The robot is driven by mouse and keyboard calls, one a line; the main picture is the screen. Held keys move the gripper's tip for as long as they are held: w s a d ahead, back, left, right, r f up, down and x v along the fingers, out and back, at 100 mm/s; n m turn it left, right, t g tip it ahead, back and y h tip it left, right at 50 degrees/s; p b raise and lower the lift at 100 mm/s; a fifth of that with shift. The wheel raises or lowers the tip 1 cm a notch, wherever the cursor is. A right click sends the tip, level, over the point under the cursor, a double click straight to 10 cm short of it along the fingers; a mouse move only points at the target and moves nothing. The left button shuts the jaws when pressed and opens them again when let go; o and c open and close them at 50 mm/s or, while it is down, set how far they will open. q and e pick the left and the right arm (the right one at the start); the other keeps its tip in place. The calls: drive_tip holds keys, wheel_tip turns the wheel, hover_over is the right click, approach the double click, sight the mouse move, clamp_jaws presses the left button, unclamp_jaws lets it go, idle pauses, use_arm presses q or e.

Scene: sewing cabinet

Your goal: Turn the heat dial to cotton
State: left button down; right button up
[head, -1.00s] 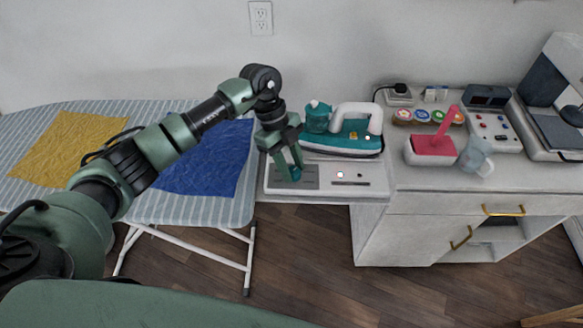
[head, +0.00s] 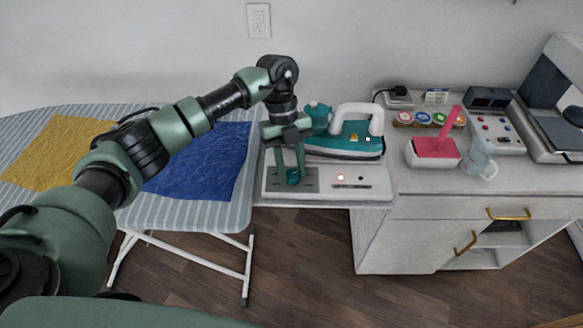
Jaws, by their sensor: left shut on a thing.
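The heat dial (head: 293,177) is a small teal knob on a grey plate (head: 308,184) at the left of the white control panel (head: 374,188). My left gripper (head: 291,180) points down over the plate, its two fingers on either side of the dial and shut on it. The fingers hide part of the dial, and its setting marks are too small to read. The teal and white iron (head: 350,134) rests behind the panel. A small light (head: 340,177) glows on the panel. My right gripper does not show.
A striped ironing board (head: 190,210) with yellow (head: 65,150) and blue (head: 205,160) cloths lies to the left. On the cabinet at right are a pink block with an upright handle (head: 436,147), a clear jug (head: 478,160), coloured spools (head: 420,118) and a button box (head: 495,130).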

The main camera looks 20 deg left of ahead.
use_arm(q)
drive_tip(key=c, duration=1)
unclamp_jaws()
drive_tip(key=b+v, duration=0.1)
drive_tip(key=v, duration=0.7)
drive_tip(key=shift+b, duration=0.4)
drive_tip(key=shift+s+f, duration=0.1)
drive_tip(key=shift+f, duration=0.05)
